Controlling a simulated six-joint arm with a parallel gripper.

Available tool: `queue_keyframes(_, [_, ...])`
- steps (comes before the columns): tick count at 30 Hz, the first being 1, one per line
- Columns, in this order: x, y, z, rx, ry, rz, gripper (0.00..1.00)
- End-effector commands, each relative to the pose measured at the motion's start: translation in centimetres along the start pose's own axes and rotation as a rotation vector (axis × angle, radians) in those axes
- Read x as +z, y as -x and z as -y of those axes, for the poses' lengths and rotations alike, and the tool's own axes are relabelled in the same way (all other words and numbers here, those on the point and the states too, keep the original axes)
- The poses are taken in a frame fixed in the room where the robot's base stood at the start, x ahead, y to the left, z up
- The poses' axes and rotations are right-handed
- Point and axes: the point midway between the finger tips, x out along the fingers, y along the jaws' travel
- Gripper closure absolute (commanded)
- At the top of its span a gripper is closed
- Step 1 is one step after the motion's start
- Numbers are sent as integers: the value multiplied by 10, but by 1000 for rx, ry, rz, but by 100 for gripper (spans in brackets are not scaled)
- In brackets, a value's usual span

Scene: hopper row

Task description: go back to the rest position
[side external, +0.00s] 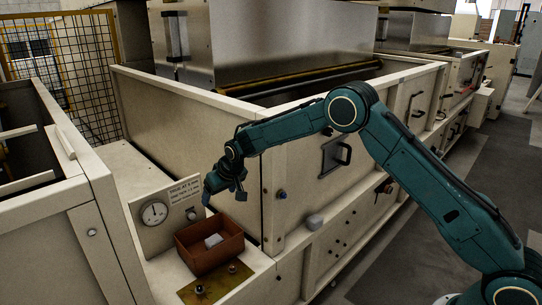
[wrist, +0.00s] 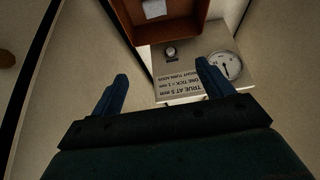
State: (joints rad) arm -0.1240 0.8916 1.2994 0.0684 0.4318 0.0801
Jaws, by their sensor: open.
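My gripper (wrist: 163,82) is open and empty in the wrist view, with its two blue fingers spread apart. In the side external view my gripper (side external: 208,198) hangs just above and behind the reddish-brown box, apart from it. The box (side external: 203,262) sits on the cream ledge and holds a small pale block (side external: 213,240). The box (wrist: 196,27) and the block (wrist: 154,8) also show at the top of the wrist view.
A sign (side external: 180,192) and a round dial gauge (side external: 154,212) stand beside the box. A brass plate (side external: 218,285) with knobs lies in front of it. Cream hopper walls (side external: 190,110) rise behind, and a cream cabinet (side external: 70,230) stands at left. Grey floor (side external: 400,265) is open at right.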

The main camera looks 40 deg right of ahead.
Motion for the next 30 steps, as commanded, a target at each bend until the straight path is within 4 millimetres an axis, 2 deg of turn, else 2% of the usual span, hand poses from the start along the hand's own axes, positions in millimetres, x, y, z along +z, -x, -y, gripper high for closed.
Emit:
queue_keyframes(5, [-1, 10, -2, 0, -1, 0, 21])
queue_keyframes(11, [-4, 46, -7, -1, -2, -1, 21])
queue_keyframes(20, [4, 131, -20, -2, -5, 2, 21])
queue_keyframes(30, [34, 224, -35, -3, -6, 6, 21])
